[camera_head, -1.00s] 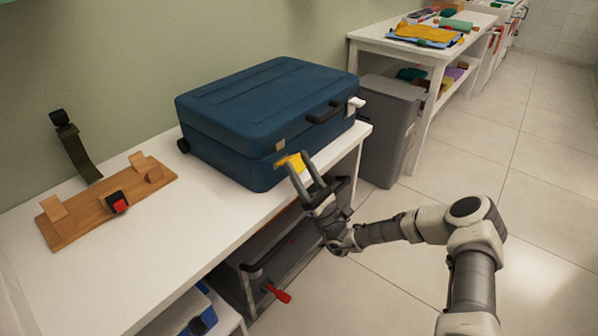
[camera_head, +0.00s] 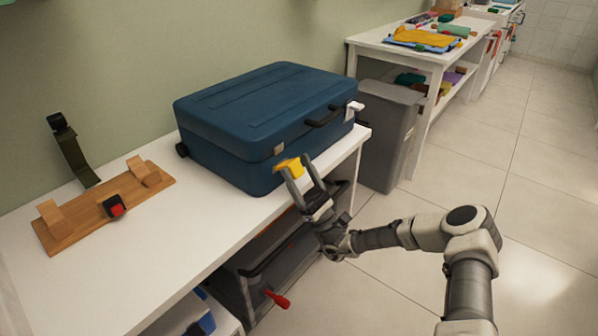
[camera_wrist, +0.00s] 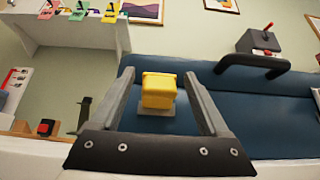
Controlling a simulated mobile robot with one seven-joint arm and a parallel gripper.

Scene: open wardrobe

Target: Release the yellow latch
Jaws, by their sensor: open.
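A blue suitcase (camera_head: 265,115) lies closed on the white table, with a black handle (camera_head: 322,117) on its front side. The yellow latch (camera_head: 288,165) is on the suitcase's front side, left of the handle. In the wrist view the yellow latch (camera_wrist: 159,90) stands out from a grey plate, between my two fingers. My gripper (camera_head: 302,172) is open at the latch; in the wrist view my gripper (camera_wrist: 160,95) has a finger on each side with gaps. I cannot tell whether the fingertips touch the suitcase. A white latch (camera_head: 355,106) is at the right end of the front side.
A wooden board (camera_head: 105,207) with blocks and a red-and-black piece is on the table at left. A grey bin (camera_head: 390,135) stands right of the table. A red-handled item (camera_head: 278,299) sticks out below. Open floor lies to the right.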

